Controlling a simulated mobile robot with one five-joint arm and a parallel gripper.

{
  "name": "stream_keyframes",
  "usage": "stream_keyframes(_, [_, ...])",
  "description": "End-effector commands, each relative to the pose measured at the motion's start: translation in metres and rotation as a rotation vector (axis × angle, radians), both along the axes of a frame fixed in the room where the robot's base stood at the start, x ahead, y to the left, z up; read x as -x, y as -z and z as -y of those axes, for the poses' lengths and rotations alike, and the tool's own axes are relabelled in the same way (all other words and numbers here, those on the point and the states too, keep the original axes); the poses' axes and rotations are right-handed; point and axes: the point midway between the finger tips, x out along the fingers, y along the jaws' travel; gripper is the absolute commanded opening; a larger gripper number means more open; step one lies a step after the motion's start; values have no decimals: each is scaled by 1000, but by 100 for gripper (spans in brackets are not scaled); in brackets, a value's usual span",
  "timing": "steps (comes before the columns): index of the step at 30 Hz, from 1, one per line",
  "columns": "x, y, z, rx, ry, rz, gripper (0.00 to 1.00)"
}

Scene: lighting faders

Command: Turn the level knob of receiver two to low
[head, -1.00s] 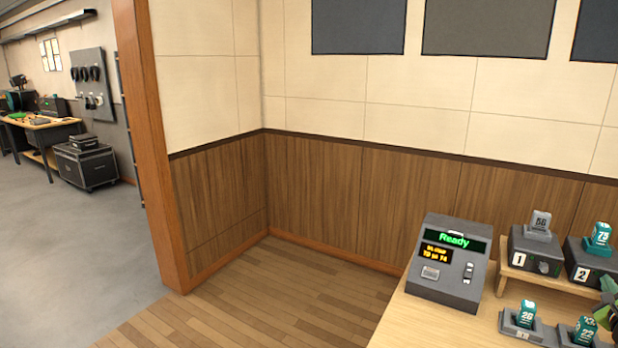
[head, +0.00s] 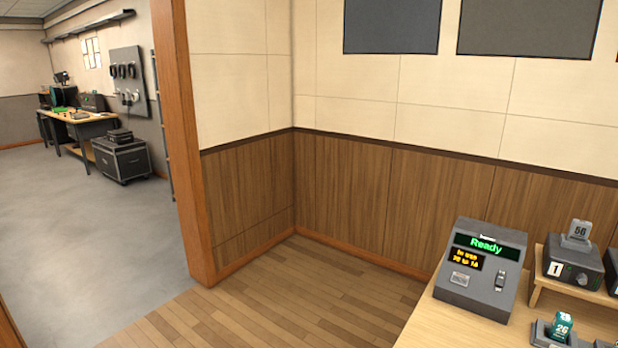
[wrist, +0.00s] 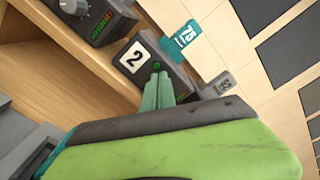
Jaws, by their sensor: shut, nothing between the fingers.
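Receiver two shows in the wrist view with its white number plate "2" (wrist: 135,57) on the dark front. A teal piece marked 75 (wrist: 181,42) stands up from it. My gripper (wrist: 158,85) is shut and empty, its fingertips close at the front of receiver two, just beside the plate. A small green-lit spot (wrist: 157,66) shows at the fingertips. The level knob is not clear; the fingers seem to cover it. I cannot tell its setting or whether I touch it. In the head view my gripper is out of frame.
Another receiver with a pale knob (wrist: 72,6) sits close by at the wrist view's top left. A grey piece (wrist: 218,85) stands on the other side. In the head view, a console reading Ready (head: 482,268) stands left of receiver one (head: 573,267). Open floor lies left.

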Motion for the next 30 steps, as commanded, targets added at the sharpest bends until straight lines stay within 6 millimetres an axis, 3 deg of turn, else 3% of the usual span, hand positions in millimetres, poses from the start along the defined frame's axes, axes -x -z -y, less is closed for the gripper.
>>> stream_keyframes(8, [-1,-2,-5,0,-2,0,0])
stream_keyframes(21, [43,-3,-38,0,-1,0,0])
stream_keyframes(30, [45,-3,-40,0,-3,1,0])
